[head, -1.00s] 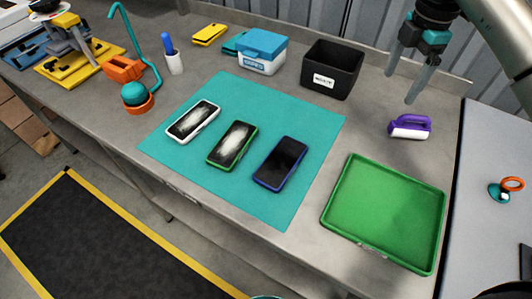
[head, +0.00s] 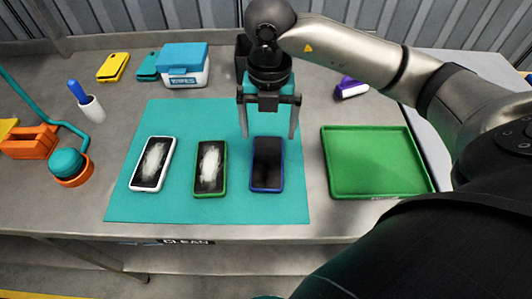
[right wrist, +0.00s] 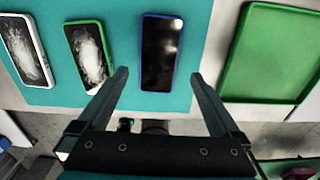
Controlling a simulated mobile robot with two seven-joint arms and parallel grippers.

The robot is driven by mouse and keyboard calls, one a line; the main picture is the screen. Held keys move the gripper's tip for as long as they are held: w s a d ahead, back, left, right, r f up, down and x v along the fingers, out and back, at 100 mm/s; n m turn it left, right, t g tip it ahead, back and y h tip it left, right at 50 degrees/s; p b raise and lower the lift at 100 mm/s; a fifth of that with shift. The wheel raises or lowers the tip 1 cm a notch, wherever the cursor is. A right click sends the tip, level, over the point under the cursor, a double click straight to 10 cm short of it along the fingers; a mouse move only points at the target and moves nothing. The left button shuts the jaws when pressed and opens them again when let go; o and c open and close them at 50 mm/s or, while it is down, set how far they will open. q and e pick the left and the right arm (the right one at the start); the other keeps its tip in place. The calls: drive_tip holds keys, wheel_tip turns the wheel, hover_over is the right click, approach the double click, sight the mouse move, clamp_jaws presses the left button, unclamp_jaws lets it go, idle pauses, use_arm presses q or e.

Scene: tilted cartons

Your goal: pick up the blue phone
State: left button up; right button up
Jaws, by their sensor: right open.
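The blue phone (head: 267,165), black-screened with a blue edge, lies face up at the right of a teal mat (head: 225,212). It also shows in the right wrist view (right wrist: 160,52), between and beyond the fingertips. My right gripper (head: 268,135) is open and empty, pointing down above the phone's far end, with one finger towards each long side. It looks apart from the phone; the exact height is hard to tell. A green phone (head: 210,168) and a white phone (head: 153,164), both with whitish smears on their screens, lie to its left. My left gripper is not in view.
A green tray (head: 375,193) stands right of the mat. Behind are a wipes box (head: 185,72), a black bin (head: 242,55) partly hidden by my arm, and a purple-handled brush (head: 352,90). An orange-and-teal holder (head: 72,167) and a white cup (head: 92,108) stand left.

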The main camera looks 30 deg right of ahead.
sight(267, 158)
wheel_tip(267, 158, down, 9)
drive_tip(key=shift+a+r+b, duration=0.15)
drive_tip(key=shift+b, duration=0.4)
drive_tip(key=shift+c, duration=0.4)
drive_tip(key=shift+r, duration=0.1)
drive_tip(key=c, duration=1.2)
